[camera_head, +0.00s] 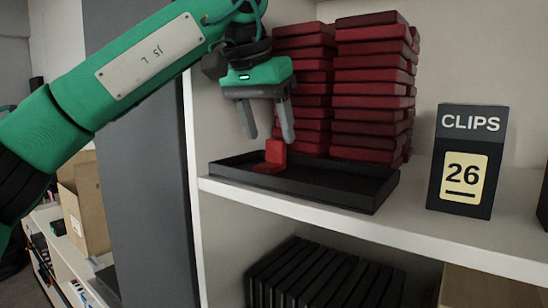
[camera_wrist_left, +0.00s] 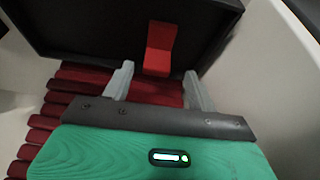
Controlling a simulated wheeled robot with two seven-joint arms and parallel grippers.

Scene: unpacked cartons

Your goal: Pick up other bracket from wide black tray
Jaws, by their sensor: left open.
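A red bracket (camera_head: 274,153) stands in the left end of the wide black tray (camera_head: 340,191) on the white shelf. It is L-shaped, with one upright leg and one flat leg. It also shows in the left wrist view (camera_wrist_left: 159,48), inside the tray (camera_wrist_left: 85,28). My left gripper (camera_head: 268,139) is open and points down just above the bracket. In the left wrist view its two fingers (camera_wrist_left: 155,78) are spread and the bracket shows beyond and between the tips, with no clear contact. My right gripper is in neither view.
Stacks of dark red boxes (camera_head: 372,85) stand right behind the tray. A black box labelled CLIPS 26 (camera_head: 467,160) stands to the right. A grey shelf side panel (camera_head: 150,150) is at the left, below my arm. Black upright items (camera_head: 320,275) fill the lower shelf.

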